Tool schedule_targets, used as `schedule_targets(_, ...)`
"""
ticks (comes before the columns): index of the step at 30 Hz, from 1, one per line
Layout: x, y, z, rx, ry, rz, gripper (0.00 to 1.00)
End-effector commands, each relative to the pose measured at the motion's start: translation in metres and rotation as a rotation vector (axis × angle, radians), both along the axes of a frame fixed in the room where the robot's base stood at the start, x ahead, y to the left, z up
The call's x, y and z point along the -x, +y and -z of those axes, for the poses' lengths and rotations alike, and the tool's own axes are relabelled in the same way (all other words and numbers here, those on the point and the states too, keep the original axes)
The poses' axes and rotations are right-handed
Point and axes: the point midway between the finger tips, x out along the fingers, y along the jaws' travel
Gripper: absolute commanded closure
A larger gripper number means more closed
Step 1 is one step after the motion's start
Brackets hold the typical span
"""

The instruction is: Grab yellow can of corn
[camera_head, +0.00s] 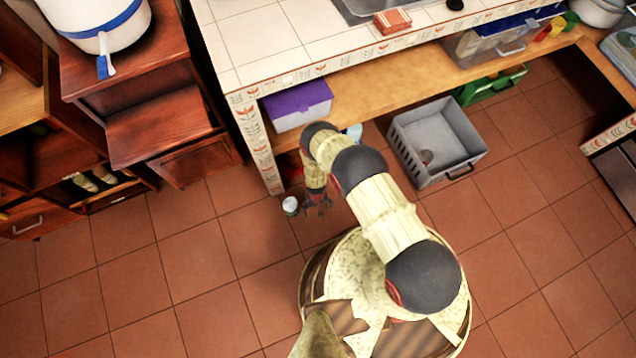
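A small can-like object (290,205) with a pale top and a dark greenish side is on the tiled floor, just left of my gripper. Its label is too small to read, and I cannot tell whether it is the can of corn. No clearly yellow can shows. My gripper (318,210) points down low over the floor beside the counter's end panel. Its fingers look spread apart with nothing between them. It is apart from the small object.
A grey crate (408,150) stands on the floor to the right. A purple-lidded box (298,104) sits on the shelf under the tiled counter (262,38). A dark wood cabinet (165,125) is at the left. The floor at the front left is clear.

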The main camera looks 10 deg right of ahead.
Motion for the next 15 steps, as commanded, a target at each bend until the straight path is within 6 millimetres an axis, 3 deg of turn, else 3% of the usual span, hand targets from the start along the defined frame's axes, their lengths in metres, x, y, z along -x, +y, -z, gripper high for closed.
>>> schedule_targets(1,-0.029,0.007,-0.003,-0.011,-0.058,0.003,0.23)
schedule_targets(5,-0.067,0.014,-0.004,-0.021,-0.159,0.012,0.23)
schedule_targets(10,-0.079,0.013,-0.002,-0.02,-0.208,0.012,0.23)
schedule_targets(15,-0.082,0.013,0.017,-0.02,-0.209,0.008,0.23)
